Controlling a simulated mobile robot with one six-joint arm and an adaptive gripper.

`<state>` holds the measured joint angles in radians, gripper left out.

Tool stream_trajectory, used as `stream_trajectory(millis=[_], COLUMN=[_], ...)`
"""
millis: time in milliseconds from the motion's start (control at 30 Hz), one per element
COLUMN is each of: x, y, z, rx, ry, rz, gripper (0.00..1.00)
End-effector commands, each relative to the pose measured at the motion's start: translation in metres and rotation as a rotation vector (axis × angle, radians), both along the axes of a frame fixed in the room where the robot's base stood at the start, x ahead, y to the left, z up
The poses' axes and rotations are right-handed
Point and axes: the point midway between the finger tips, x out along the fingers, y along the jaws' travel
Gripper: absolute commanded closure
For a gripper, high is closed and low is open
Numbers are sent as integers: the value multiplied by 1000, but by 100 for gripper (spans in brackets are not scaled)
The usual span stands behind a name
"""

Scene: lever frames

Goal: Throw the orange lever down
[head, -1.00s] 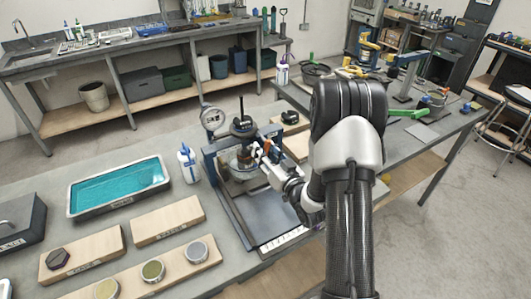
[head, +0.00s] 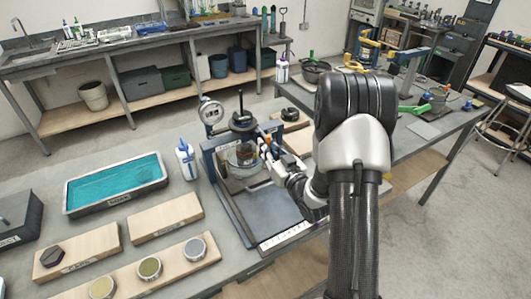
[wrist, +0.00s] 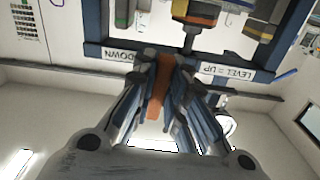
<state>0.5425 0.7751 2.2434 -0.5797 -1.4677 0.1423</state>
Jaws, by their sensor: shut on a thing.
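The orange lever (wrist: 159,92) stands in the middle of the wrist view, between the two fingers of my gripper (wrist: 161,68). The fingers are closed on its sides and hide part of it. In the head view my gripper (head: 268,148) is at the right side of the blue press frame (head: 207,160). The lever is mostly hidden there.
A dial gauge (head: 211,113) rises at the frame's left corner. A white bottle (head: 186,161) and a teal-filled tray (head: 116,184) stand to the left. Wooden boards (head: 166,217) lie in front of them. A second bench (head: 430,130) is on the right.

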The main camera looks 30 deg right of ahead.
Motion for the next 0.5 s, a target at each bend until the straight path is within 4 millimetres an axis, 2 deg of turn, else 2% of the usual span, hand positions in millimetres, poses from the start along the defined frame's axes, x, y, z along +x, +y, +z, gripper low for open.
stream_trajectory(millis=[133,433,467,500], x=[0,0,0,0], y=[-3,-3,-3,-3], z=[-2,-1,-1,-1], rx=[-79,-92,-92,-92], ry=[-4,-1,-1,-1], rz=[0,0,0,0], gripper=[100,100,87,84])
